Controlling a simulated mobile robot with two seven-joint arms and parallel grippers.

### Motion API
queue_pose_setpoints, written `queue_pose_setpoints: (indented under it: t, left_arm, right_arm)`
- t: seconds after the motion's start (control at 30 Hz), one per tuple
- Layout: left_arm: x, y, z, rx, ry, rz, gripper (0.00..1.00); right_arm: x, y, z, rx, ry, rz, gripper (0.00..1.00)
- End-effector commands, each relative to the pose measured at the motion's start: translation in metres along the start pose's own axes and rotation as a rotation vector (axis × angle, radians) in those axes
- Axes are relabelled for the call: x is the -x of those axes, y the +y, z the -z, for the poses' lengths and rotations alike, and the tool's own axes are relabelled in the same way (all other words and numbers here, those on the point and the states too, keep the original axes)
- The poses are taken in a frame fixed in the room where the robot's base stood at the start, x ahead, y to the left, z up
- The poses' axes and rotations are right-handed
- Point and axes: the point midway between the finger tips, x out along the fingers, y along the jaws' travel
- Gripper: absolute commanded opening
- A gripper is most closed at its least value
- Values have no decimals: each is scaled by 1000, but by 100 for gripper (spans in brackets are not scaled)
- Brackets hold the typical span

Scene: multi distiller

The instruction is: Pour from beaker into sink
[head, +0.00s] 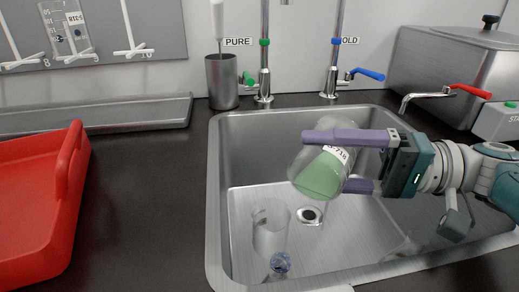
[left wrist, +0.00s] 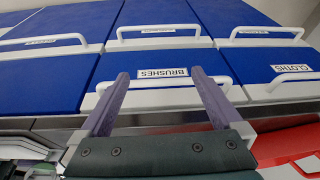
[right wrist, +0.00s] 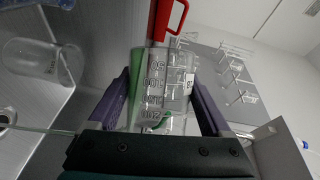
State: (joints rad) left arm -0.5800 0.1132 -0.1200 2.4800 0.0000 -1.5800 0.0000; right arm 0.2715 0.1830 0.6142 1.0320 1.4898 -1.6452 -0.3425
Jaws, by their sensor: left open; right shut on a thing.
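A clear beaker (head: 297,166) with green liquid is held over the sink (head: 216,190) in the head view. It is tilted, and the green liquid lies in its lower part. My right gripper (head: 335,160) comes from the right and is shut on the beaker, one purple finger in front and above. In the right wrist view the beaker (right wrist: 152,85), with printed volume marks, sits between the fingers. My left gripper (left wrist: 159,74) shows only in the left wrist view, open and empty, before blue drawers.
Two taps (head: 264,80) (head: 336,75) stand behind. A red tray (head: 35,200) is at left. Blue drawers (left wrist: 165,70) face my left gripper.

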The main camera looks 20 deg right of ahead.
Motion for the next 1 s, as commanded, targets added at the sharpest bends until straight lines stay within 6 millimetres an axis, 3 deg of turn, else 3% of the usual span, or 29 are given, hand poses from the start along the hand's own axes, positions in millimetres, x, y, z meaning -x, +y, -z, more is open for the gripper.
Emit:
queue_pose_setpoints:
  t: [0.6,0.93,1.0]
  left_arm:
    - [-12,-2,-4,-8,-1,7,100]
    - [-6,-2,-3,-10,-2,8,100]
    - [-6,-2,-2,-10,-1,8,100]
  right_arm:
    - [1,6,3,-103,0,45,17]
    - [3,-4,7,-157,0,65,17]
    - [1,2,1,-71,-1,29,17]
